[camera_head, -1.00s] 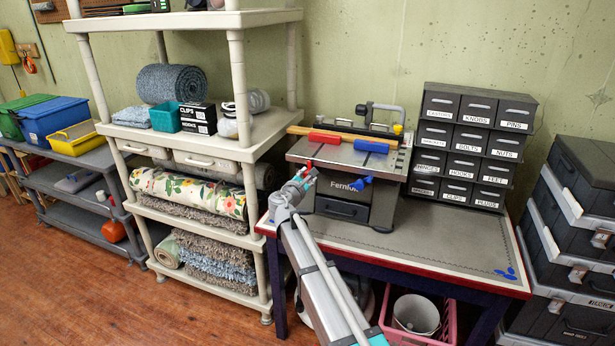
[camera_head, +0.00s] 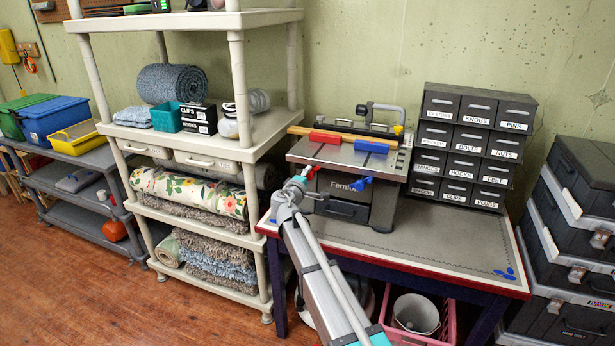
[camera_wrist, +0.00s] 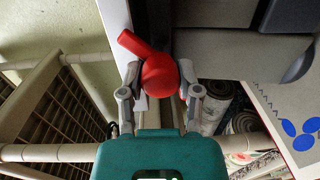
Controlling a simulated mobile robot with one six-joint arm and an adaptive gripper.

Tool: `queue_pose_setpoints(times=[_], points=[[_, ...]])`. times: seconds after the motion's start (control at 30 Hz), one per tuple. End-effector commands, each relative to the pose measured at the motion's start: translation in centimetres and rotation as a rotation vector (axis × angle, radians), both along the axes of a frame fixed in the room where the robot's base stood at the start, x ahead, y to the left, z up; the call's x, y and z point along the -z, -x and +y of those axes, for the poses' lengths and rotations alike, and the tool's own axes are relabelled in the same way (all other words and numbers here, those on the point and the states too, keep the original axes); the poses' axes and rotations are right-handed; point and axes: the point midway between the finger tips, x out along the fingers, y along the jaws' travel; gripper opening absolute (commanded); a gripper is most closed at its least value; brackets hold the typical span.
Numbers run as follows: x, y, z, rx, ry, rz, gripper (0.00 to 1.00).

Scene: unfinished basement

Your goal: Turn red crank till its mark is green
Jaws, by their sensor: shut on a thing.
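The red crank (camera_wrist: 160,75) is in the middle of the wrist view, with a rounded knob and an arm slanting to the upper left. My gripper (camera_wrist: 161,90) is shut on the knob, one finger on each side. In the head view the red crank (camera_head: 309,173) is a small patch on the left side of the grey Fernlu machine (camera_head: 340,185), partly hidden by my wrist. A blue handle (camera_head: 361,183) sits on the machine's front. I cannot make out the crank's mark or its colour.
The machine stands on a workbench (camera_head: 440,235) with free grey surface to its right. A dark drawer cabinet (camera_head: 472,146) stands behind. Beige shelving (camera_head: 240,100) is close on the left; black cases (camera_head: 575,240) stack on the right.

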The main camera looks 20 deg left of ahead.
Motion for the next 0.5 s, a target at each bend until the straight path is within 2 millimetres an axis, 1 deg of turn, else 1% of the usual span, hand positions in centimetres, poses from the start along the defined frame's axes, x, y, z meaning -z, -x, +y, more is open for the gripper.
queue_pose_setpoints(times=[0.03,0.3,0.5], points=[[-0.17,-0.41,0.13,-0.003,-0.040,-0.007,0.00],[-0.23,-0.44,0.16,-0.003,-0.253,-0.024,0.00],[-0.26,-0.46,0.18,-0.004,-0.349,-0.032,0.00]])
